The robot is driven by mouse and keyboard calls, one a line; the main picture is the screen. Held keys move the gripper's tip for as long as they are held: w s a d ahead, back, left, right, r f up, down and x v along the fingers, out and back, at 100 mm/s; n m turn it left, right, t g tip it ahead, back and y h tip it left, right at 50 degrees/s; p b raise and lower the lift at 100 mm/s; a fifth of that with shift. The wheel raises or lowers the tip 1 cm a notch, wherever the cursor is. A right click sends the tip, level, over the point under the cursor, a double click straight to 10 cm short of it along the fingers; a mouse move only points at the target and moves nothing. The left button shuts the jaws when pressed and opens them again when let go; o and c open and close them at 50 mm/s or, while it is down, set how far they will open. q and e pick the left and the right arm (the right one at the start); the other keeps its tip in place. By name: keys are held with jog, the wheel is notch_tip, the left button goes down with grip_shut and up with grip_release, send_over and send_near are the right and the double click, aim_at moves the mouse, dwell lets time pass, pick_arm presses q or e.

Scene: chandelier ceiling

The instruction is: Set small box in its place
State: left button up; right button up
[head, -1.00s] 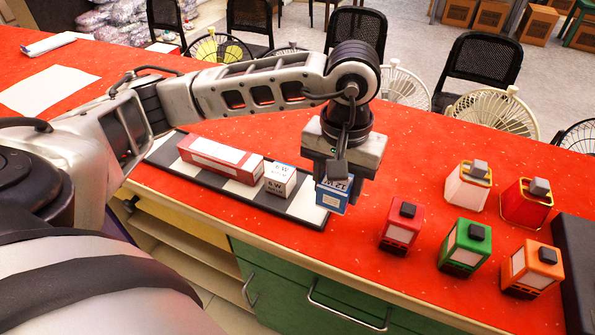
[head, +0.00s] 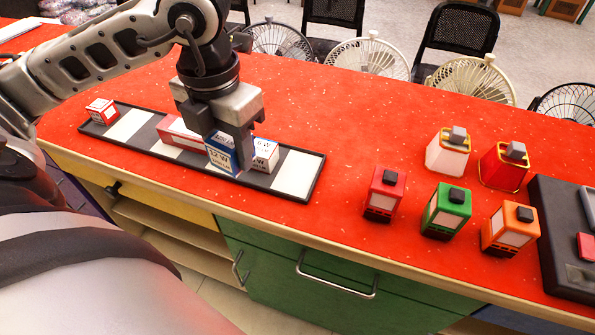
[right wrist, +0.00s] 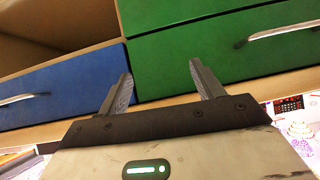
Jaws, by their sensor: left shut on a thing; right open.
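My left gripper (head: 240,150) is shut on a small blue and white box (head: 220,156), marked "12 W". It holds the box over the black tray (head: 316,180) with white squares. The held box overlaps the right end of a long red and white box (head: 178,133) and the left side of a white and blue box (head: 266,153), both on the tray. I cannot tell whether it touches the tray or those boxes. A small red and white box (head: 101,111) sits at the tray's left end. My right gripper (right wrist: 160,80) is open and empty in the right wrist view.
Red (head: 384,192), green (head: 447,209) and orange (head: 509,228) blocks stand right of the tray, with white (head: 447,152) and red-gold (head: 502,165) ones behind. A dark case (head: 560,240) lies far right. Green drawers (right wrist: 215,45) face my right gripper. The tray's rightmost white square is bare.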

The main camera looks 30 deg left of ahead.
pick_arm(q)
jog(key=shift+s+a+r+n, duration=0.1)
jog(key=shift+s+n, duration=0.05)
jog(key=shift+n, duration=0.35)
jog(key=shift+s+a+r+n, duration=0.1)
jog(key=shift+n, duration=0.4)
jog(key=w+d+f+p, duration=0.2)
jog(key=w+f, duration=0.2)
jog(key=w, duration=0.5)
send_over(296, 175)
jog(key=f, duration=0.5)
jog(key=shift+s+p, duration=0.4)
jog(key=shift+w+f, duration=0.3)
jog(key=shift+f, duration=0.1)
notch_tip(296, 175, down, 3)
jog(key=shift+w+p, duration=0.1)
jog(key=shift+p, duration=0.4)
jog(key=shift+f, duration=0.15)
jog(key=shift+f+b, duration=0.3)
jog(key=shift+b, duration=0.05)
jog(key=shift+f, duration=0.3)
jog(key=o, duration=0.7)
jog(key=shift+r, duration=0.2)
notch_tip(296, 175, up, 13)
jog(key=shift+b, duration=0.35)
pick_arm(e)
jog(key=shift+d+r, duration=0.2)
jog(key=shift+r, duration=0.35)
